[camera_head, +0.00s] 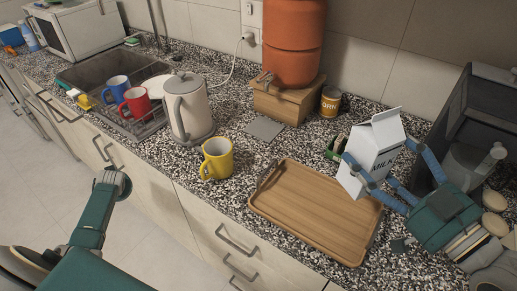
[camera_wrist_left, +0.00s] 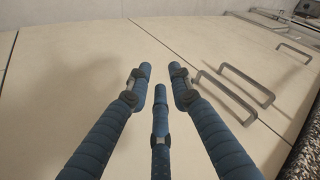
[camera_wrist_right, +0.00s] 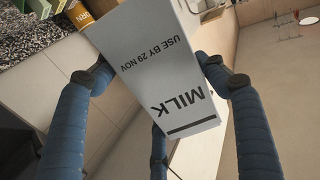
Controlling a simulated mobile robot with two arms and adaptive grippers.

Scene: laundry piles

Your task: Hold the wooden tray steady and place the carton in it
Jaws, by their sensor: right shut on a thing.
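The white milk carton (camera_head: 372,150) is upright, slightly tilted, held above the right end of the wooden tray (camera_head: 305,209). It also fills the middle of the right wrist view (camera_wrist_right: 165,70). My right gripper (camera_head: 378,168) is shut on the carton, its blue fingers on both sides. The tray lies empty on the granite counter, near its front edge. My left gripper (camera_wrist_left: 160,88) is open and empty in front of the cabinet doors, away from the tray; its fingers are hidden in the head view.
A yellow mug (camera_head: 217,158) stands just left of the tray, with a kettle (camera_head: 188,108) behind it. An orange dispenser on a wooden stand (camera_head: 282,103) and a corn can (camera_head: 331,101) are at the back. A dark appliance (camera_head: 478,115) is at the right.

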